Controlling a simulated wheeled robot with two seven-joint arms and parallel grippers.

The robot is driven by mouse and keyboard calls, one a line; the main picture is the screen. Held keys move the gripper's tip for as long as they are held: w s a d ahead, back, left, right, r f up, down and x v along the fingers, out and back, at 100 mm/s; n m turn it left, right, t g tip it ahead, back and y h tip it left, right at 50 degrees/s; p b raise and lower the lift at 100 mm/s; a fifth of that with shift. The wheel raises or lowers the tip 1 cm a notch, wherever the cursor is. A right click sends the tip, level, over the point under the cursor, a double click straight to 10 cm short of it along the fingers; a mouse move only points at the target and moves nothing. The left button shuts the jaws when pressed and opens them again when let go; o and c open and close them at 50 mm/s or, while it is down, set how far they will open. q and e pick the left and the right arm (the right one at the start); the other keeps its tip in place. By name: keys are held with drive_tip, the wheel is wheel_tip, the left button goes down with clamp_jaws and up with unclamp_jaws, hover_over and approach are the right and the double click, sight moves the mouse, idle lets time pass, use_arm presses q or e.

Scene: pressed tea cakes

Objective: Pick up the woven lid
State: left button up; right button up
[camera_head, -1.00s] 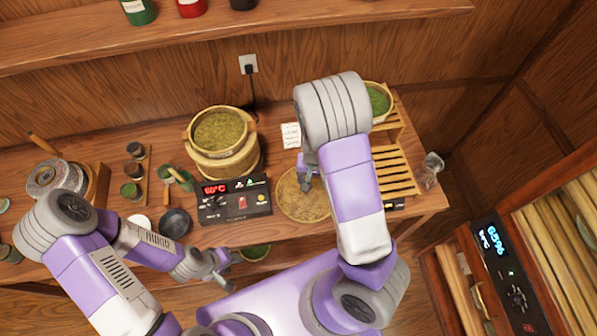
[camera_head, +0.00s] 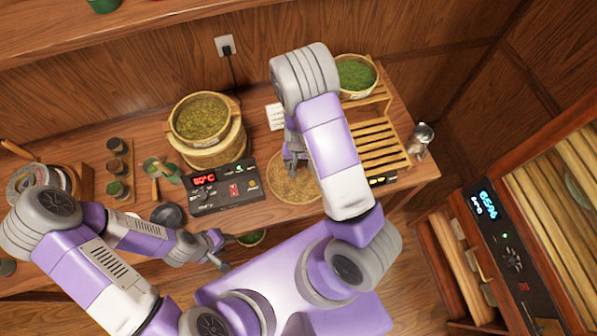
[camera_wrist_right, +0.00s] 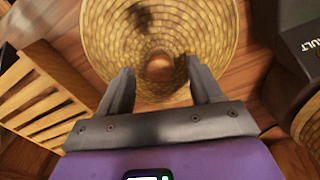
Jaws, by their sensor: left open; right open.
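The woven lid (camera_head: 290,186) is a round straw disc lying on the wooden table, right of the black control box. My right gripper (camera_head: 291,170) is over the lid. Its two open fingers (camera_wrist_right: 160,82) lie either side of the knob in the right wrist view; I cannot tell whether they touch it. My left gripper (camera_head: 221,254) is open and empty in front of the table's front edge, far from the lid.
The black control box (camera_head: 225,187) with a red display stands left of the lid. A steamer basket of tea (camera_head: 207,148) stands behind it. A slatted wooden rack (camera_head: 380,147) with a green tea basket (camera_head: 355,76) is to the right.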

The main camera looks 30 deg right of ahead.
drive_tip(key=shift+c, duration=0.2)
clamp_jaws()
